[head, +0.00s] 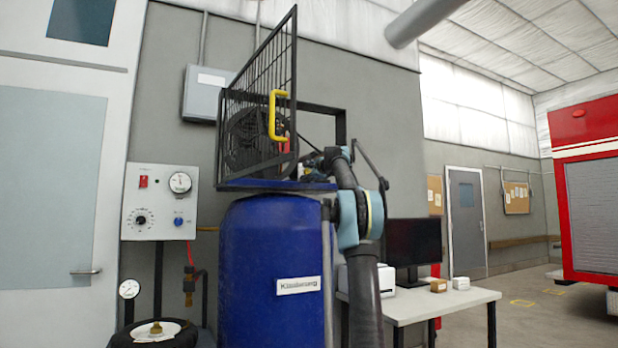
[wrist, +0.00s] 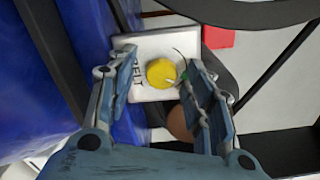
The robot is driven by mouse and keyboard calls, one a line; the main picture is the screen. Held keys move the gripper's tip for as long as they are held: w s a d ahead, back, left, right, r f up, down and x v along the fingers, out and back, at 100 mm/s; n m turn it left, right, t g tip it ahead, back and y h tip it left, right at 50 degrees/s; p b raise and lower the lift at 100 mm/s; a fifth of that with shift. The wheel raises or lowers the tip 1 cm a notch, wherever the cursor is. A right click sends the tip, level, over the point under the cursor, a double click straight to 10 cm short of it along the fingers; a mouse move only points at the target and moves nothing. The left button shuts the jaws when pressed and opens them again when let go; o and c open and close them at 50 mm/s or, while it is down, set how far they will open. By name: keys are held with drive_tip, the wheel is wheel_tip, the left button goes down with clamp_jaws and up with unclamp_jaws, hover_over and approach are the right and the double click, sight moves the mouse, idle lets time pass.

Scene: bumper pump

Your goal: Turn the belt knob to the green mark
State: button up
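The yellow belt knob (wrist: 160,73) sits on a white plate (wrist: 130,50) lettered "BELT" in the wrist view. A white pointer line on the knob points right and slightly down. A small green mark (wrist: 184,75) shows close to the pointer, partly beside my right finger; I cannot tell if they line up exactly. My gripper (wrist: 148,72) is open, one finger on each side of the knob, with gaps visible between fingers and knob. In the head view my arm reaches behind the open mesh guard, and the knob is not visible there.
A blue drum (head: 270,265) stands below the mesh guard (head: 262,110) with its yellow handle (head: 277,115). A red block (wrist: 217,37) and black bars lie close by the plate. A control box (head: 158,202) is on the left, a table (head: 420,305) with a monitor (head: 413,243) on the right.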

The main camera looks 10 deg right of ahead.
drive_tip(key=shift+s, duration=0.15)
drive_tip(key=v, duration=1.1)
drive_tip(key=shift+s, duration=0.25)
drive_tip(key=shift+d, duration=0.15)
